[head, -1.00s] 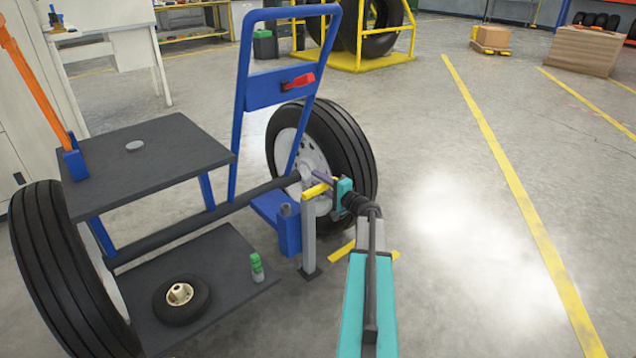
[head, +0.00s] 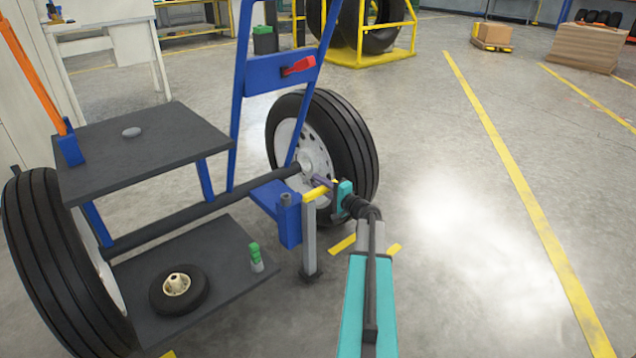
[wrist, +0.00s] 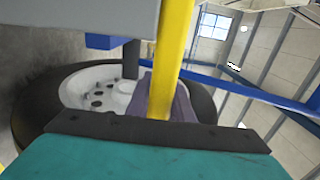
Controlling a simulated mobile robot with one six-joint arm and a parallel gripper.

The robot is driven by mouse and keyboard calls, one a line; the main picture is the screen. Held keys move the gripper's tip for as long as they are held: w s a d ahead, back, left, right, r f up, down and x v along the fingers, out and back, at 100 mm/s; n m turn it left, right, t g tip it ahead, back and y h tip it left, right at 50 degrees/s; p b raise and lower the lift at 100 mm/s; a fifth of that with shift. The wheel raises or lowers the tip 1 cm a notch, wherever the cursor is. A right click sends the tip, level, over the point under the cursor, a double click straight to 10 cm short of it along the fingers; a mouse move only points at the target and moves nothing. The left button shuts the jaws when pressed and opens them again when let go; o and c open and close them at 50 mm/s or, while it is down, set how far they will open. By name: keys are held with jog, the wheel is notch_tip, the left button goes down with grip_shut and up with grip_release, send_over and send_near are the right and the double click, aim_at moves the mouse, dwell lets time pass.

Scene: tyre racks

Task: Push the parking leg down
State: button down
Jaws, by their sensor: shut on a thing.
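The parking leg (head: 310,240) is a grey upright post with a dark foot plate at floor level, beside the blue bracket of the cart. Its yellow bar (head: 317,192) sticks out sideways at the top. My gripper (head: 328,186) is shut on the yellow bar, beside the right wheel. In the wrist view the yellow bar (wrist: 173,55) runs up from between the dark fingers, and the grey leg (wrist: 80,18) fills the upper left. The inner finger contact is partly hidden.
The blue cart has a large right wheel (head: 340,150) close behind my gripper and a left wheel (head: 50,270). A lower shelf (head: 215,285) carries a small wheel (head: 180,290) and a green-capped item (head: 256,258). The floor to the right is clear.

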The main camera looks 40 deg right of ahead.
jog(key=shift+f+b, duration=0.55)
jog(key=shift+f, duration=0.75)
jog(key=c, duration=1.6)
grip_release()
jog(key=shift+f, duration=0.1)
jog(key=shift+o, duration=0.2)
jog(key=shift+s, duration=0.1)
jog(key=s+a+p, duration=0.1)
jog(key=s+p, duration=0.3)
jog(key=s, duration=0.9)
jog(key=shift+s, duration=0.35)
